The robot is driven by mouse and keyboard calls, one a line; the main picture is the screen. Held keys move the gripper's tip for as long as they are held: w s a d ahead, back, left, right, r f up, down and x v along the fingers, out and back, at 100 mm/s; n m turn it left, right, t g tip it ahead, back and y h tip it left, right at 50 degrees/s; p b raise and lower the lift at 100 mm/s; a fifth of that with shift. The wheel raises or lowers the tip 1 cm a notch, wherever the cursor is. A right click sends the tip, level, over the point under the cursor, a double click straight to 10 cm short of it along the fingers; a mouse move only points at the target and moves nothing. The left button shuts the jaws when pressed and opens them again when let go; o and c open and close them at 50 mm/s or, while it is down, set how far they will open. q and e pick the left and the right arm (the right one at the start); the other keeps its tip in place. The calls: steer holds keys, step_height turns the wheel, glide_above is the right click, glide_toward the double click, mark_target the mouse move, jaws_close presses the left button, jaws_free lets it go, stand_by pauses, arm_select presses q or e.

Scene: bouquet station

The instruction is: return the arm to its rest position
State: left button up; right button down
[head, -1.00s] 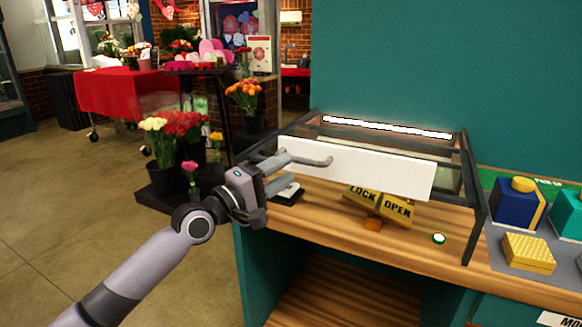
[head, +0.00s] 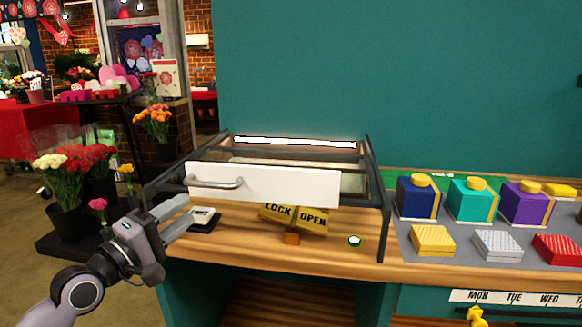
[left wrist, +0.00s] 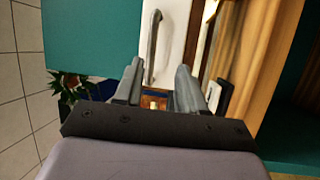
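My left gripper (head: 186,212) is at the lower left of the head view, at the left front corner of the glass-topped case. Its fingers are apart with nothing seen between them; they also show apart in the left wrist view (left wrist: 158,70). A white front panel (head: 290,186) with a grey bar handle (head: 215,183) is on the case, above and right of the fingers. In the left wrist view the handle (left wrist: 152,45) lies beyond the fingertips, and the gripper does not hold it. My right gripper is in neither view.
A LOCK/OPEN sign (head: 312,220) and a green-rimmed button (head: 355,241) are on the wooden counter (head: 340,262). A small black-and-white item (head: 203,219) lies close to the fingers. Coloured boxes and lids stand on a grey mat (head: 405,226) at right. Flower buckets (head: 66,220) stand at left.

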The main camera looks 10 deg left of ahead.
arm_select(q)
steer(key=s+d+f+m+g+y, duration=0.1)
steer(key=s+f+m, duration=0.1)
steer(key=f, duration=0.5)
steer(key=s+d+f+m+g+y, duration=0.1)
steer(key=s+d+f+m, duration=0.1)
steer(key=f, duration=0.4)
steer(key=s+d+f+m+g+y, duration=0.1)
steer(key=s+f+m+g, duration=0.1)
steer(key=s+f, duration=0.5)
steer(key=s+d+f+m+g+y, duration=0.1)
steer(key=s+f+m, duration=0.3)
steer(key=s+f, duration=0.3)
steer(key=s+d+f+m+g+y+p, duration=0.1)
steer(key=s+f+m, duration=0.3)
steer(key=s+f, duration=0.4)
steer(key=shift+d+g+y, duration=0.4)
steer(key=shift+d+g, duration=0.15)
steer(key=shift+g, duration=0.25)
